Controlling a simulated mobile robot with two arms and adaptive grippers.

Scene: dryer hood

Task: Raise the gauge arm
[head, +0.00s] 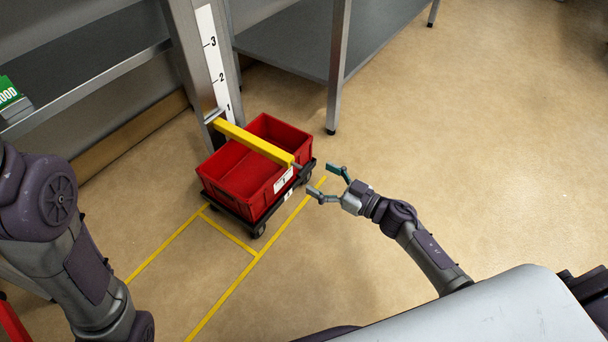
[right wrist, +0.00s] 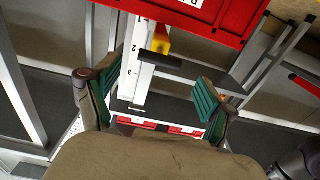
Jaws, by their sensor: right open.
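The gauge arm is a yellow bar (head: 255,143) reaching out from the white scale (head: 211,60) on a grey post, near mark 1 and above a red crate. A short dark grip (head: 299,167) is at its free end. In the right wrist view the grip (right wrist: 160,60) looks black, with a bit of yellow arm (right wrist: 163,43) behind it. My right gripper (head: 326,182) is open and empty, just right of the grip and apart from it. Its two green-padded fingers (right wrist: 153,100) lie to either side of the grip's line in the right wrist view. My left gripper is out of view.
The red crate (head: 227,191) stands on a black wheeled dolly (head: 236,213) beside yellow floor lines (head: 230,235). A grey table (head: 310,45) with metal legs stands behind, and a shelf (head: 85,80) at left. The floor at right is clear.

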